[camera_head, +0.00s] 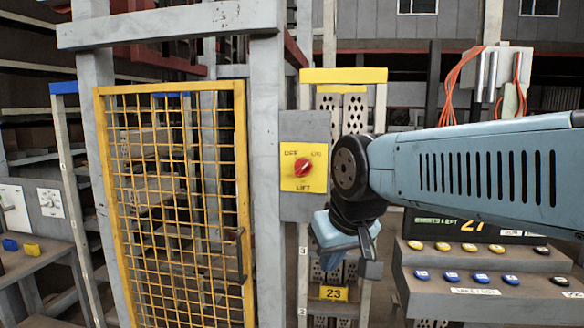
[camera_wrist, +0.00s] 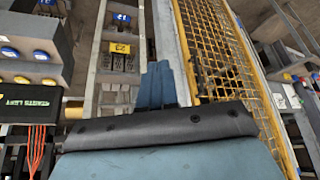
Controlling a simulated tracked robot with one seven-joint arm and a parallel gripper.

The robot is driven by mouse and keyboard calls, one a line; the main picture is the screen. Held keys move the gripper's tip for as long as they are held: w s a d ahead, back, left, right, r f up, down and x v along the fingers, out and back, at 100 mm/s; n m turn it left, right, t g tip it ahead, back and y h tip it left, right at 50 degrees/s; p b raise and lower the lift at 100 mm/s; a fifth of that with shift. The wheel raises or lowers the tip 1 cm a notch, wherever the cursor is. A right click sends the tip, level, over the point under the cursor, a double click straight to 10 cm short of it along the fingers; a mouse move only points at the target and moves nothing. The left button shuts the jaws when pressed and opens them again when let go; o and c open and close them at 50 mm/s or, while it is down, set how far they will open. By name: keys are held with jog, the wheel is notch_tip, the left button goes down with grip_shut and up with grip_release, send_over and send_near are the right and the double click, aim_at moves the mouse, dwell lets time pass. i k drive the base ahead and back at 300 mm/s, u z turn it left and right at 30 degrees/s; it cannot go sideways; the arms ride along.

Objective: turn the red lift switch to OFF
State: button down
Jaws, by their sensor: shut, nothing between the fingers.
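The red lift switch (camera_head: 303,168) is a red knob on a yellow plate (camera_head: 290,183) marked OFF, ON and LIFT, fixed to a grey box on the post. Its knob looks turned toward ON, at the upper right. My gripper (camera_head: 366,252) is at the end of the blue arm, below and to the right of the switch and apart from it. It points downward in the head view. In the wrist view the blue fingers (camera_wrist: 154,86) are together with nothing between them. The switch does not show in the wrist view.
A yellow mesh gate (camera_head: 241,200) stands left of the switch post. A rack with a yellow 23 label (camera_head: 334,293) is below the gripper. A stepped console (camera_head: 480,270) with blue and yellow buttons and a display reading 27 stands at the right.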

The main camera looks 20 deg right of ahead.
aim_at(303, 167)
jog(key=u, duration=1.1)
jog(key=k, duration=0.85)
jog(key=z, duration=0.35)
